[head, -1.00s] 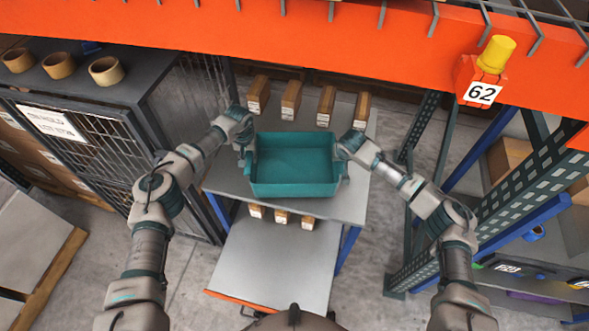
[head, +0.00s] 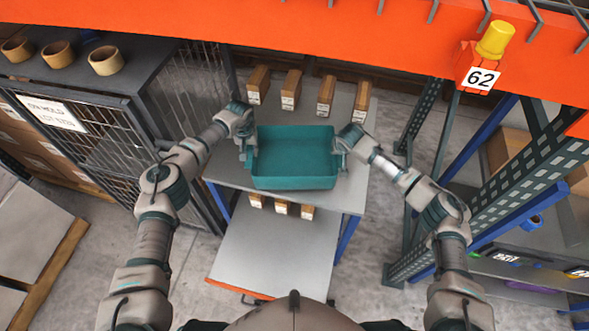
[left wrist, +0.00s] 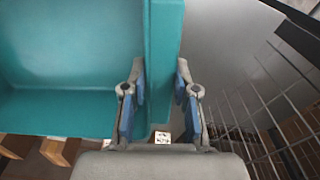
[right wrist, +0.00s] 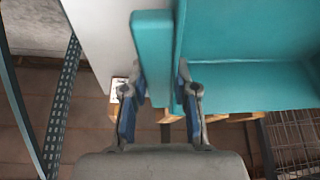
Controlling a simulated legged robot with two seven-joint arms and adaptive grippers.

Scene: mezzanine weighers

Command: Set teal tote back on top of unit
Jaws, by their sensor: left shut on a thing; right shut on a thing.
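The teal tote (head: 294,178) is empty and level over the grey top of the unit (head: 352,190), with its open side up. I cannot tell whether its base touches that top. My left gripper (head: 249,152) is shut on the tote's left wall, and the left wrist view shows its fingers on both sides of the teal wall (left wrist: 161,60). My right gripper (head: 341,152) is shut on the tote's right rim, which also shows between the fingers in the right wrist view (right wrist: 153,60). The tote hides the middle of the unit's top.
Several brown boxes (head: 291,88) stand along the unit's back, and smaller boxes (head: 281,208) sit below its front edge above a lower grey deck (head: 272,262). An orange beam (head: 300,45) crosses behind. A wire cage (head: 90,150) stands left and a rack upright (head: 500,190) right.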

